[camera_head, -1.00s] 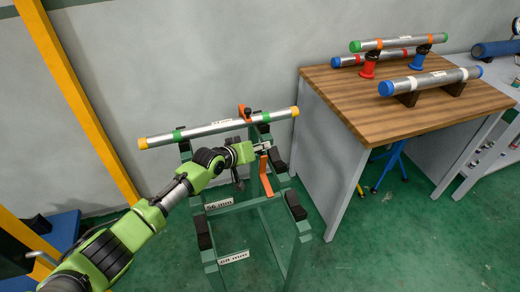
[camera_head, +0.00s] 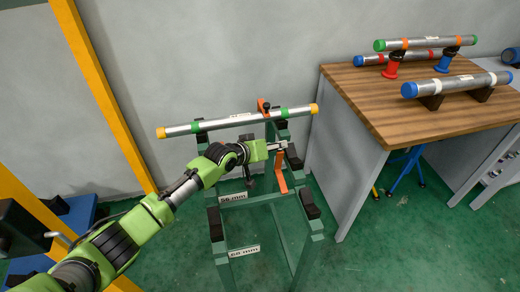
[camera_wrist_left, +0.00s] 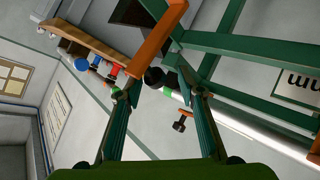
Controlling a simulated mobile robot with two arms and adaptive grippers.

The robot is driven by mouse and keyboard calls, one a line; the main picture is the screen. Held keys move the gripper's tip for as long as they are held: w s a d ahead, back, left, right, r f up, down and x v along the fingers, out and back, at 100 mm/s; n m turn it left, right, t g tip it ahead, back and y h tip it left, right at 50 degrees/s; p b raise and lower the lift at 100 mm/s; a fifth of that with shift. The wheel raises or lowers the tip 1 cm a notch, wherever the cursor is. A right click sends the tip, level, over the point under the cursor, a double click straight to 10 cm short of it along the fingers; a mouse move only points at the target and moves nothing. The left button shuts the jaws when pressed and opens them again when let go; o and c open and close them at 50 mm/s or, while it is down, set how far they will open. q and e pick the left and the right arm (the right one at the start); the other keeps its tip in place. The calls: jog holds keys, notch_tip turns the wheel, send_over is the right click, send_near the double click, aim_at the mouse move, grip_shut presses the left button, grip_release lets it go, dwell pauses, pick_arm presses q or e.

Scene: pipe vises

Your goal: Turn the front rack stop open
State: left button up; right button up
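The front rack stop is an orange bar (camera_head: 281,172) on the near side of the green pipe rack (camera_head: 268,198), with its long part hanging down. It shows large in the left wrist view (camera_wrist_left: 160,36), slanting beyond the fingertips. My left gripper (camera_head: 281,146) is at the stop's upper end in the head view. In the left wrist view its two fingers (camera_wrist_left: 155,88) are spread apart with nothing clearly gripped between them. The stop's lower end in that view lies near the left fingertip; contact cannot be told. My right gripper is not in view.
A silver pipe (camera_head: 240,120) with yellow ends lies across the rack's back, beside another orange stop (camera_head: 263,106). A wooden-topped table (camera_head: 400,105) with several pipes stands at the right. A yellow post (camera_head: 100,95) stands left. Green floor is open in front.

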pick_arm(q)
jog(key=v, duration=1)
jog(key=shift+a, duration=0.2)
jog(key=shift+s+f, duration=0.1)
jog(key=shift+f, duration=0.1)
